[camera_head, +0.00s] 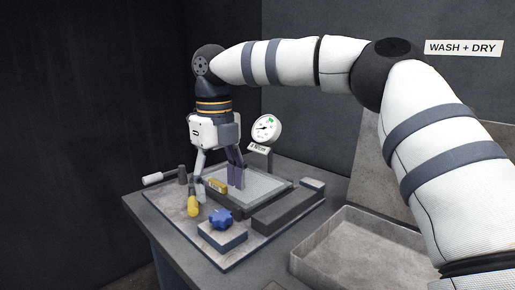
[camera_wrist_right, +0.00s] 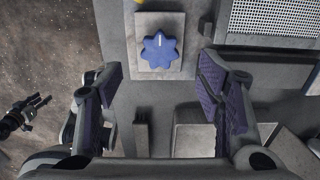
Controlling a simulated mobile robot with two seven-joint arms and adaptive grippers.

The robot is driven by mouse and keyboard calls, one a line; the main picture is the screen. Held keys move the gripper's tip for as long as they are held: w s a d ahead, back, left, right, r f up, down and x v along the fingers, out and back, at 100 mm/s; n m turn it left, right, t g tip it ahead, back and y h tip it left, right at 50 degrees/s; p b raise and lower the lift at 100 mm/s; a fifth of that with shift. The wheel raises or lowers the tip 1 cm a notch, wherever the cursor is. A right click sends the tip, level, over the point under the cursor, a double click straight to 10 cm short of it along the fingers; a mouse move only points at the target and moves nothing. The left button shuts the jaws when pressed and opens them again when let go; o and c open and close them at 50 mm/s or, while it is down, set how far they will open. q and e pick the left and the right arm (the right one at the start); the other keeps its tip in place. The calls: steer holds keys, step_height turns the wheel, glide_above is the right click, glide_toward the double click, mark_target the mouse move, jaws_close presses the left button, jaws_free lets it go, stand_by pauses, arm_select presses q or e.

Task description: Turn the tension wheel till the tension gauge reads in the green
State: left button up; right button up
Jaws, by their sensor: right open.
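The tension wheel (camera_head: 221,219) is a blue lobed knob on a grey block near the bench's front; the right wrist view shows it (camera_wrist_right: 161,50) from above, with a white mark at its top. The tension gauge (camera_head: 266,128) is a round white dial behind the bench plate, with a green patch at its upper right; its needle is too small to read surely. My right gripper (camera_head: 219,190) points down over the bench, open and empty. In the right wrist view its fingers are wide apart on either side of the wheel, not touching it. A small dark gripper-like shape, possibly my left gripper (camera_wrist_right: 28,115), shows at the left.
A perforated screen (camera_wrist_right: 268,18) is beside the wheel. A long dark block (camera_head: 288,207) and an empty grey tray (camera_head: 360,250) are to the right.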

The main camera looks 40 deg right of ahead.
mark_target(221, 214)
step_height(221, 214, up, 6)
stand_by(0.6)
step_height(221, 214, down, 12)
steer(key=shift+f+b, duration=0.1)
steer(key=shift+b, duration=0.2)
stand_by(0.4)
